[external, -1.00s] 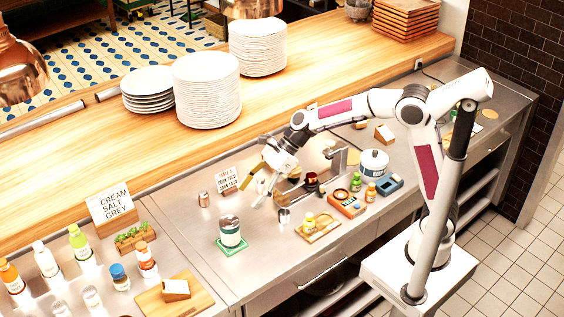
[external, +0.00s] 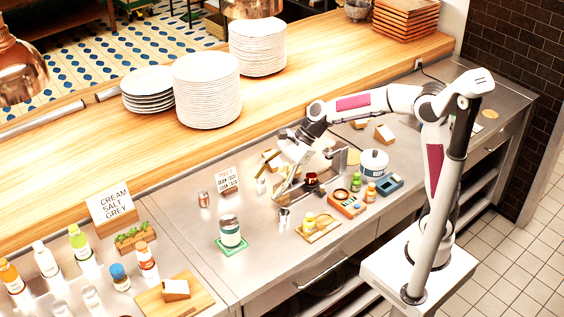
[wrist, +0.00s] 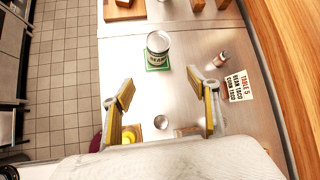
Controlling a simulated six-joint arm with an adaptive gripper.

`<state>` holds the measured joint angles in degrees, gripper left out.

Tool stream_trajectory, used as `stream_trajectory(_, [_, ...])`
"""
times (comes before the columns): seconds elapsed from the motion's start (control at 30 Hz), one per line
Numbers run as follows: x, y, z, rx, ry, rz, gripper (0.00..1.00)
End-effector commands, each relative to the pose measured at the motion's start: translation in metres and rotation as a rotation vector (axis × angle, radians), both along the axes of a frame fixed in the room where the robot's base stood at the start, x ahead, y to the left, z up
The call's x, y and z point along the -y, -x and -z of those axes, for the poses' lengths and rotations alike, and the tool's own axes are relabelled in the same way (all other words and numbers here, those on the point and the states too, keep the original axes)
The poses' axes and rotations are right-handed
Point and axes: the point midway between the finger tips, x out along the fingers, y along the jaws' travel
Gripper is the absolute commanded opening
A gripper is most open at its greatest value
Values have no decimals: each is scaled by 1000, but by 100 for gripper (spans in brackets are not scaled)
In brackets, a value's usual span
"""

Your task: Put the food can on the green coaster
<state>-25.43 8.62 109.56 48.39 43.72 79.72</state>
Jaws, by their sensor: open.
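In the wrist view the can (wrist: 158,45) stands on the coaster (wrist: 158,69) with the coaster's green edge showing. My gripper (external: 268,192) is open and empty, above the counter to the right of the can and back from it. In the wrist view my gripper (wrist: 169,97) has its two yellow-padded fingers spread wide, with the can beyond and clear of the fingertips.
A small shaker (external: 203,199) and an order sign (external: 226,181) stand behind the can. A white pot (external: 374,162) is farther right. Counter around the coaster is clear.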

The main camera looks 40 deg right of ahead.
Motion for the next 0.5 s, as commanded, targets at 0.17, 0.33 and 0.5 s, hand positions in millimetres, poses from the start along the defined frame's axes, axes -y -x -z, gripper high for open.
stream_trajectory(0.17, [50,15,-14,165,96,-125,60])
stream_trajectory(0.33, [94,32,-21,307,200,-252,60])
stream_trajectory(0.5, [138,51,-25,434,314,-382,60])
